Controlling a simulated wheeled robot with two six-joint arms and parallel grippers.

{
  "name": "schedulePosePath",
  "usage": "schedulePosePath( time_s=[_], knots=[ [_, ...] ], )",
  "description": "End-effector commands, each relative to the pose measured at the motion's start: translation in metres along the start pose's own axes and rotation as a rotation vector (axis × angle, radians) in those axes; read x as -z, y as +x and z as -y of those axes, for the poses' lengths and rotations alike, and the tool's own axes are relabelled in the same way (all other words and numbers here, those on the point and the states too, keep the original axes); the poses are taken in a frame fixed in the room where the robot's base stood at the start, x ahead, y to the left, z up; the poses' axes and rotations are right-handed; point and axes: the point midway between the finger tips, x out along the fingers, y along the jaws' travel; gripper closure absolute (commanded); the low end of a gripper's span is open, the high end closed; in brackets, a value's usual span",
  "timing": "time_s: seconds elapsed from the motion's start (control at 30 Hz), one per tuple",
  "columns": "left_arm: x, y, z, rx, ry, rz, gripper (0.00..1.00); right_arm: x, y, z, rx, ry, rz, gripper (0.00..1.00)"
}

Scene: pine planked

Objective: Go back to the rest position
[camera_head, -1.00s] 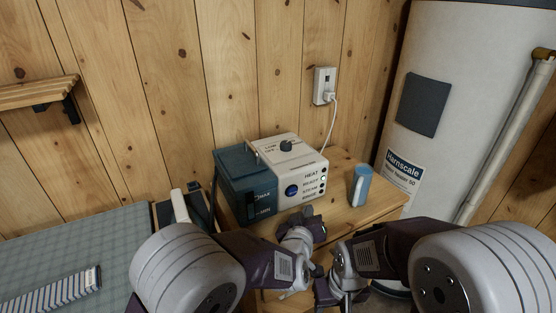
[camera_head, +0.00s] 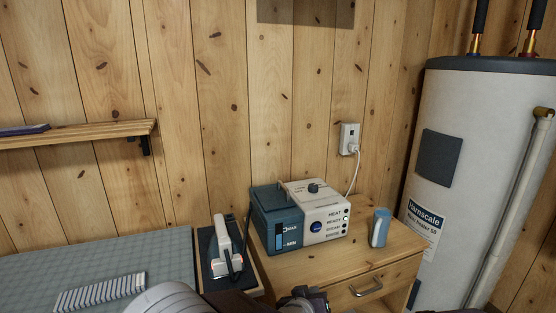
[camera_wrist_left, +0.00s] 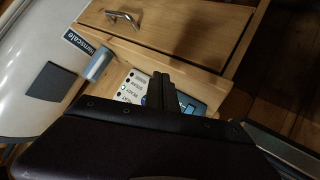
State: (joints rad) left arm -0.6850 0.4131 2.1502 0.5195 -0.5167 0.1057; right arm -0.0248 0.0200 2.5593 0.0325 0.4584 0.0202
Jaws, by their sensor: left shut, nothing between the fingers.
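My left gripper (camera_head: 306,298) is at the bottom middle of the head view, in front of the small wooden cabinet (camera_head: 388,252). Only part of it shows above the picture's edge. In the left wrist view its dark fingers (camera_wrist_left: 163,90) are together with nothing between them. They overlap the steam station in that picture and touch nothing that I can make out. My left arm shows only as a pale rounded piece at the bottom edge.
An iron (camera_head: 228,248) rests on a dark stand beside a checked ironing surface (camera_head: 50,262) with striped cloth (camera_head: 100,292). A water heater (camera_head: 468,165) stands right; a shelf (camera_head: 75,134) hangs left.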

Motion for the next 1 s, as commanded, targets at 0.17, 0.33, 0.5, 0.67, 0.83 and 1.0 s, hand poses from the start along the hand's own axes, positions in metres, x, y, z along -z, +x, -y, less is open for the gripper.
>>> schedulePosePath(
  time_s=[0.17, 0.33, 0.5, 0.67, 0.83, 1.0],
  knots=[
    [-0.015, -0.019, 0.059, 0.082, 0.028, 0.149, 1.00, 0.000, 0.000, 0.000, 0.000, 0.000, 0.000, 0.51],
    [-0.041, -0.054, 0.121, 0.176, 0.046, 0.330, 1.00, 0.000, 0.000, 0.000, 0.000, 0.000, 0.000, 0.51],
    [-0.076, -0.111, 0.182, 0.277, 0.047, 0.538, 1.00, 0.000, 0.000, 0.000, 0.000, 0.000, 0.000, 0.51],
    [-0.111, -0.173, 0.225, 0.364, 0.029, 0.730, 1.00, 0.000, 0.000, 0.000, 0.000, 0.000, 0.000, 0.51],
    [-0.110, -0.234, 0.234, 0.414, 0.012, 0.863, 1.00, 0.003, -0.032, 0.001, 0.000, 0.000, 0.002, 0.51],
    [-0.065, -0.260, 0.213, 0.412, 0.013, 0.862, 1.00, 0.009, -0.088, 0.002, 0.000, 0.000, -0.001, 0.51]
  ],
)
